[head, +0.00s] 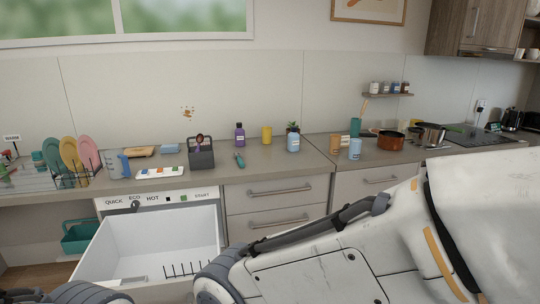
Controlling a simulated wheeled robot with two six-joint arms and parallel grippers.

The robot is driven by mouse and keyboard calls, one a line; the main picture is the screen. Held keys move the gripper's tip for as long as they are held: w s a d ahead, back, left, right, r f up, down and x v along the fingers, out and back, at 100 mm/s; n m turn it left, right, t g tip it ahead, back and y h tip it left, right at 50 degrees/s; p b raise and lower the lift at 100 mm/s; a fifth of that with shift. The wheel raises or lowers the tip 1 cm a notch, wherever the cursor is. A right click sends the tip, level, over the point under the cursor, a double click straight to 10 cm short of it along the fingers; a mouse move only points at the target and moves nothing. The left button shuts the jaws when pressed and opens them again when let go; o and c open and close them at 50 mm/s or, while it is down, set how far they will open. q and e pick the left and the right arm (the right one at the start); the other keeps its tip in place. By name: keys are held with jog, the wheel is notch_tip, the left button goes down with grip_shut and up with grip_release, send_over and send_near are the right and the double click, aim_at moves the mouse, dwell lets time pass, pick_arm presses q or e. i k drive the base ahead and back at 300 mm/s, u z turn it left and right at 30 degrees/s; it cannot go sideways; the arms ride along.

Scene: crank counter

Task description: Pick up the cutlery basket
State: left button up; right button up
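The cutlery basket, a dark grey caddy (201,159) with a handle, stands upright on the counter left of centre, near the front edge. A purple utensil (199,140) and other items stick out of its top. Neither of my grippers shows in the head view. A large white link of my arm fills the lower right, and grey joints of mine show at the bottom edge. Nothing is seen touching the basket.
A white open drawer (102,245) juts out below the basket, with a dark rack inside. A teal peeler-like tool (239,160), purple bottle (239,134) and yellow cup (267,135) stand to its right. A colour-spotted tray (160,172) and blue jug (117,164) are to its left.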

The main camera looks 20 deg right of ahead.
aim_at(204, 160)
jog(key=z, duration=1.25)
jog(key=i, duration=3.45)
jog(key=u, duration=3.35)
